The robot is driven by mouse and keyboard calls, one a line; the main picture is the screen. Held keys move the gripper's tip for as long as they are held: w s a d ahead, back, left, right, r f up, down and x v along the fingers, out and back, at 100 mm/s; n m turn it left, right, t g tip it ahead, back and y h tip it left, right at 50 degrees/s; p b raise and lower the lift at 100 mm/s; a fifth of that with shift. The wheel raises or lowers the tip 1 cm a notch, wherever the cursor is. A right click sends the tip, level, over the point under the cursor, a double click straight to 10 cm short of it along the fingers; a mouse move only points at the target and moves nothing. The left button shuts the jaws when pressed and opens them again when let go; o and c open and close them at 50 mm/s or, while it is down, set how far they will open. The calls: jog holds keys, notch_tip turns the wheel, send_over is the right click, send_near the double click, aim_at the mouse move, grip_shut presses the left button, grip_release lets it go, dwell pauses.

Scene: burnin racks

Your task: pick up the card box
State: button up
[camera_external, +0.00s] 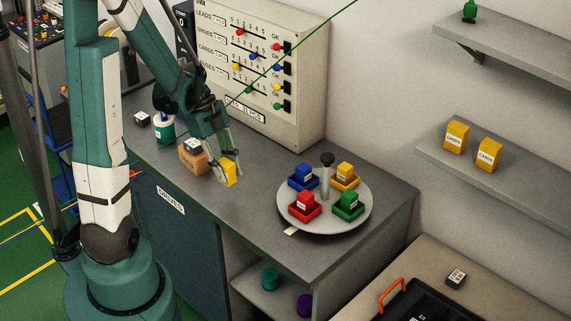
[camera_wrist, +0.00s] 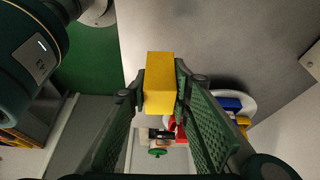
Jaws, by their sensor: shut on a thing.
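The yellow card box (camera_external: 229,172) is between the fingers of my gripper (camera_external: 225,160) over the grey counter, left of the round tray. In the wrist view the yellow box (camera_wrist: 160,84) sits squarely between the two green fingers of my gripper (camera_wrist: 158,92), with both fingertips against its sides. My gripper is shut on it. Whether its bottom touches the counter is hard to tell. Two other yellow boxes labelled cards, a left one (camera_external: 456,137) and a right one (camera_external: 489,155), stand on the wall shelf.
A round tray (camera_external: 324,222) with blue, yellow, red and green bins and a central post stands to the right. A brown box (camera_external: 193,160) is close left of my gripper. A control panel (camera_external: 262,75) stands behind. The counter's front edge (camera_external: 210,215) is near.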

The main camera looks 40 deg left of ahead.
jog(key=shift+s, duration=0.45)
jog(key=shift+r, duration=0.15)
dwell(0.4)
